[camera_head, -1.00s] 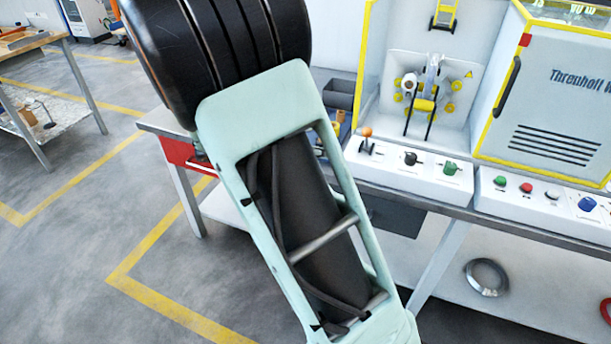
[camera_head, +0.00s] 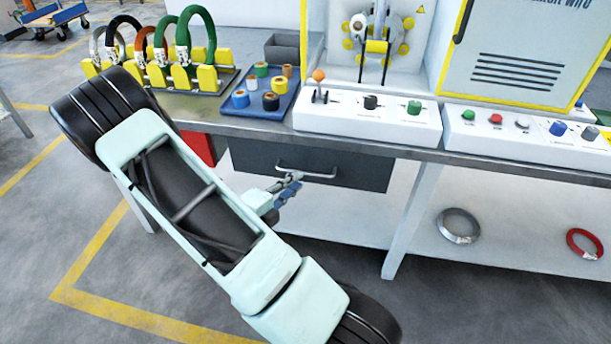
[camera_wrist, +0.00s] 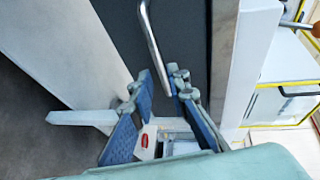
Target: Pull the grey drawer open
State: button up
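The grey drawer (camera_head: 350,172) sits under the workbench top, and its front appears flush with the bench. Its metal bar handle (camera_head: 318,175) runs across the front. In the wrist view the dark drawer front (camera_wrist: 185,35) fills the upper middle, with the handle (camera_wrist: 150,38) running down towards the fingers. My gripper (camera_head: 291,185) is at the left part of the handle. In the wrist view my gripper (camera_wrist: 160,78) has its blue-padded fingers apart, with the handle's lower end between the tips in the picture. I cannot tell whether the fingers touch the handle.
On the workbench (camera_head: 225,122) stand a blue tray (camera_head: 262,108) of tape rolls, a rack of coils (camera_head: 190,75) and control boxes (camera_head: 365,120). A red drawer (camera_head: 199,149) is left of the grey one. A grey ring (camera_head: 459,226) and a red ring (camera_head: 584,243) lie on the lower shelf.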

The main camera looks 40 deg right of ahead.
aim_at(306, 173)
jog(key=b+x, duration=0.1)
jog(key=x, duration=0.5)
jog(key=shift+w+d, duration=0.1)
jog(key=shift+d, duration=0.1)
jog(key=shift+c, duration=0.3)
grip_shut()
